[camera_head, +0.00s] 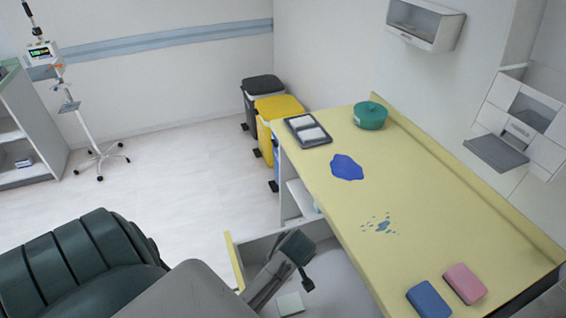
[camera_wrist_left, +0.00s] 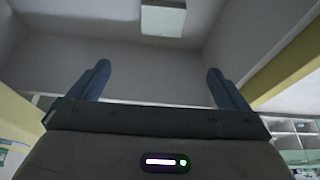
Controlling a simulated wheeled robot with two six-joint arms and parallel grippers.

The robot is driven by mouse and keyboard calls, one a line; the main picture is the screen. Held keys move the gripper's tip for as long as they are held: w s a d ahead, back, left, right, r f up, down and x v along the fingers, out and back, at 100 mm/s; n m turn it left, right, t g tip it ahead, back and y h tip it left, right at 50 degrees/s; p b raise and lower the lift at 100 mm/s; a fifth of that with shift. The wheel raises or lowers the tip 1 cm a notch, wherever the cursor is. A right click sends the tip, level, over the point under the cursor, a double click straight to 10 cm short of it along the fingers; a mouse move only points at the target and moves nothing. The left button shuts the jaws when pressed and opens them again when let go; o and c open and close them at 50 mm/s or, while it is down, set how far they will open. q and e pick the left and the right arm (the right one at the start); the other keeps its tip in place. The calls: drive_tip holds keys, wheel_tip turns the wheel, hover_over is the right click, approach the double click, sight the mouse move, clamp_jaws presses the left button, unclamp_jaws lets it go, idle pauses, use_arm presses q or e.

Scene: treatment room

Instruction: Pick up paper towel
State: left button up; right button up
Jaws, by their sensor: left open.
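A white, flat, square item (camera_head: 290,303), which looks like a folded paper towel, lies in the open drawer (camera_head: 335,272) under the counter. It also shows at the top of the left wrist view as a white square (camera_wrist_left: 163,18) on the drawer floor. My left gripper (camera_head: 303,268) is over the open drawer, near the white square and apart from it. In the left wrist view its two blue-grey fingers (camera_wrist_left: 158,72) are spread wide with nothing between them. My right gripper is not in view.
A dark green padded chair (camera_head: 80,255) stands at left.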

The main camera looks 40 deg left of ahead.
use_arm(q)
drive_tip(key=b+x, duration=0.1)
drive_tip(key=x, duration=0.2)
drive_tip(key=d+b+x, duration=0.1)
drive_tip(key=x, duration=0.2)
drive_tip(key=b+x, duration=0.1)
drive_tip(key=x, duration=0.3)
drive_tip(key=shift+s+d+f, duration=0.25)
drive_tip(key=x, duration=0.1)
drive_tip(key=p+x, duration=0.1)
drive_tip(key=x, duration=0.2)
drive_tip(key=shift+s+f, duration=0.25)
drive_tip(key=shift+f, duration=0.05)
drive_tip(key=shift+w+a+f, duration=0.1)
drive_tip(key=shift+f, duration=0.4)
drive_tip(key=c, duration=1.1)
drive_tip(key=shift+o, duration=0.2)
drive_tip(key=shift+r, duration=0.1)
wheel_tip(320, 180, up, 10)
drive_tip(key=b, duration=0.1)
